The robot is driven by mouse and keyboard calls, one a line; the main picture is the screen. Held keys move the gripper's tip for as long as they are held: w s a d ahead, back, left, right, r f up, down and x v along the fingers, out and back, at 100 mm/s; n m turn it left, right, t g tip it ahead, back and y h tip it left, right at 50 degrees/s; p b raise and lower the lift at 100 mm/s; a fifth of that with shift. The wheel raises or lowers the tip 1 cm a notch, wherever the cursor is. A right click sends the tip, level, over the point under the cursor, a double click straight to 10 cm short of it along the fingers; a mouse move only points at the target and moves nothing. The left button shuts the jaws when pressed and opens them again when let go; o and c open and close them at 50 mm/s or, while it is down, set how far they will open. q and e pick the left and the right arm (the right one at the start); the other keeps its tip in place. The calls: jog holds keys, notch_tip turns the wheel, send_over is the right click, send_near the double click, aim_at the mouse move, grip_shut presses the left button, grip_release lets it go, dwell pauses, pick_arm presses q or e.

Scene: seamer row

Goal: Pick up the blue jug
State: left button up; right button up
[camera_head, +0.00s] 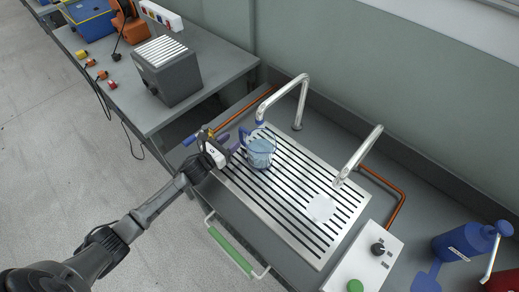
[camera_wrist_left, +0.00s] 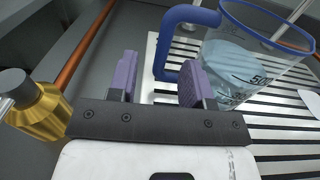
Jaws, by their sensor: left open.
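The blue jug (camera_head: 260,153) is clear with a blue rim and a blue handle, and it stands upright on the slotted metal drain plate (camera_head: 318,246). In the left wrist view the jug (camera_wrist_left: 250,65) is at the upper right, with part of a printed scale showing, and its handle faces my gripper. My left gripper (camera_head: 226,145) is at the handle side of the jug. It also shows in the left wrist view (camera_wrist_left: 158,78), its purple fingers apart, with the handle just beyond and near the right finger. I cannot tell whether they touch. My right gripper is not in view.
A chrome spout (camera_head: 304,92) arches just behind the jug, and a second one (camera_head: 360,154) stands to the right. A brass fitting (camera_wrist_left: 38,108) is close to the left of my gripper. A control box (camera_head: 366,258) and a blue bottle (camera_head: 462,242) are at the right.

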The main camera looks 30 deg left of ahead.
aim_at(240, 135)
pick_arm(q)
jog(key=shift+w+d+r, duration=0.1)
jog(key=shift+w+d, duration=0.1)
jog(key=shift+w, duration=0.65)
jog(key=shift+w+d+f, duration=0.1)
jog(key=shift+w+d, duration=0.15)
jog(key=shift+w, duration=0.6)
jog(key=shift+w+d+r, duration=0.1)
jog(key=shift+w+d, duration=0.1)
jog(key=shift+w, duration=0.65)
grip_shut()
jog(key=shift+r, duration=0.1)
